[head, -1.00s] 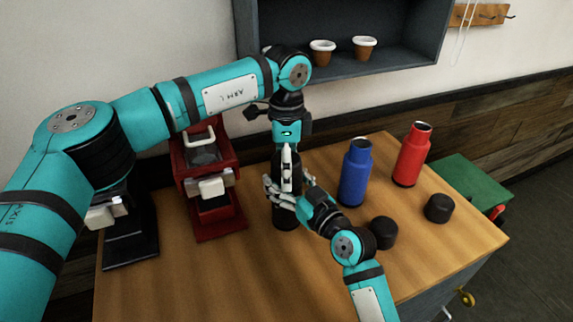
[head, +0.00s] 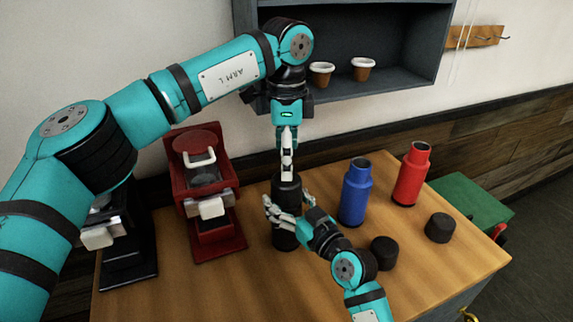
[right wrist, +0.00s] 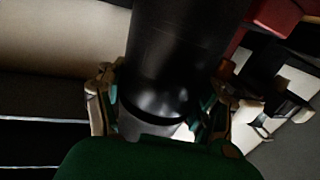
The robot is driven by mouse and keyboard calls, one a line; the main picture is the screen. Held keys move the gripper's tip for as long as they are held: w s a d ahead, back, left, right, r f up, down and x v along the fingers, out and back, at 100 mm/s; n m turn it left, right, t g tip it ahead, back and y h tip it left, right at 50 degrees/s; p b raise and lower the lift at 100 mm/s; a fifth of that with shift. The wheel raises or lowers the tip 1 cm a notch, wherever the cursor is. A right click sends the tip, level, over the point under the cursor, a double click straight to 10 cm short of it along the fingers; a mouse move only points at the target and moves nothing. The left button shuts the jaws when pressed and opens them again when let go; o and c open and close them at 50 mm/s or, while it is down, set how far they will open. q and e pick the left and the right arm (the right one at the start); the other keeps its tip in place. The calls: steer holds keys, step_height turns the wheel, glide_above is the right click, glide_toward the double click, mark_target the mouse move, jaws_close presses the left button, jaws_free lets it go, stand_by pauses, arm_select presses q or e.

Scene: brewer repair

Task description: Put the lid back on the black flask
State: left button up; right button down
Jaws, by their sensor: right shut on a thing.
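The black flask (head: 286,239) stands upright on the table. Its top is covered by a dark cylindrical piece that looks like the lid (head: 287,186); whether it is fully seated I cannot tell. My right gripper (head: 284,208) is shut around the flask's body from the front right. The right wrist view shows the dark flask (right wrist: 180,50) between the fingers. My left gripper (head: 287,168) points down just above the lid, its fingers seen edge-on, so I cannot tell whether they are open.
A blue flask (head: 355,195) and a red flask (head: 411,177) stand uncovered to the right. Two loose black lids (head: 384,252) (head: 439,228) lie near them. A red brewer (head: 205,200) and a black brewer (head: 125,245) stand left. A shelf with two cups (head: 322,76) is above.

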mark_target(286, 186)
arm_select(q)
steer(key=shift+f, duration=4.1)
steer(key=c, duration=1.2)
steer(key=o, duration=1.4)
steer(key=shift+c, duration=0.2)
steer(key=shift+r, duration=2.3)
